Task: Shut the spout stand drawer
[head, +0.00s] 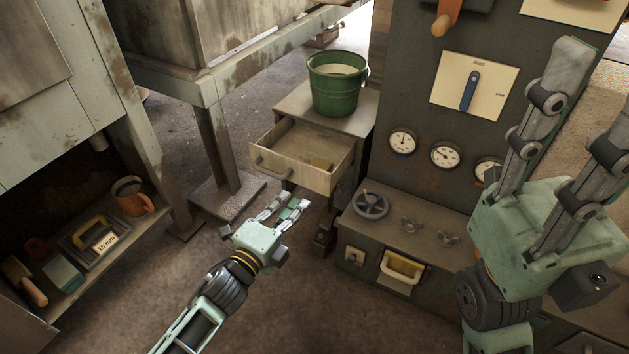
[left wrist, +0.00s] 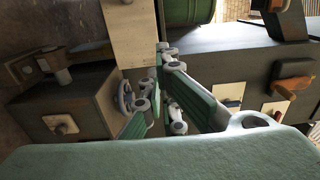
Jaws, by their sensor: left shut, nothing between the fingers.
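The spout stand (head: 355,118) is a small wooden stand with a green bucket (head: 334,97) on top, at the middle of the head view. Its drawer (head: 303,174) is pulled out toward the lower left. My left gripper (head: 292,205) is shut and empty, just below and in front of the drawer. In the left wrist view, its fingers (left wrist: 162,52) show before a pale panel whose identity I cannot tell. My right gripper (head: 598,85) is open and empty at the right.
A control cabinet (head: 375,240) with gauges, a handwheel (head: 370,204) and a yellow-edged bin (head: 402,268) stands right of the drawer. A grey bench leg (head: 216,150) stands to the left. A shelf with an orange mug (head: 133,200) is at far left. The floor between is clear.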

